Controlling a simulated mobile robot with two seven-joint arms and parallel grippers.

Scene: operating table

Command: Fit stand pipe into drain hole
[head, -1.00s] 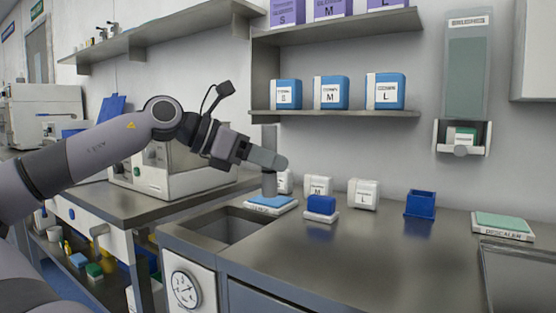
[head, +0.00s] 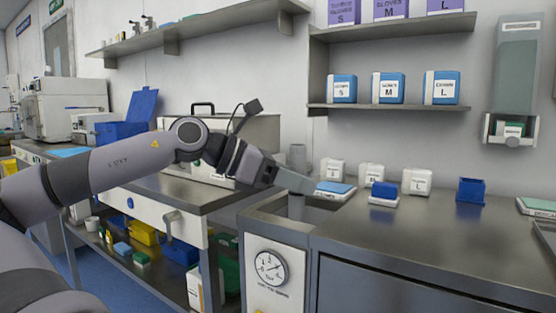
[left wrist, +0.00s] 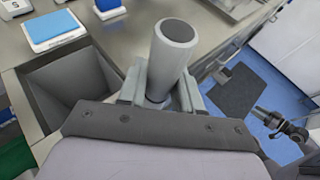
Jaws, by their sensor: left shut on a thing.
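My left gripper (head: 292,182) is shut on the grey stand pipe (head: 297,157), a hollow cylinder held near upright. In the left wrist view, the pipe's open top (left wrist: 177,31) leans toward the camera between the fingers (left wrist: 160,92). In the head view its lower part shows below the gripper, in front of the sink basin (head: 262,218). In the left wrist view the basin (left wrist: 72,88) lies to the left of the pipe. The drain hole is not visible, and the pipe's lower end is hard to make out.
A tray with a blue top (head: 335,189) stands at the basin's back right edge. A small blue block (head: 384,189), white boxes (head: 416,182) and a blue open box (head: 471,190) stand on the counter. A gauge (head: 270,268) is on the cabinet front.

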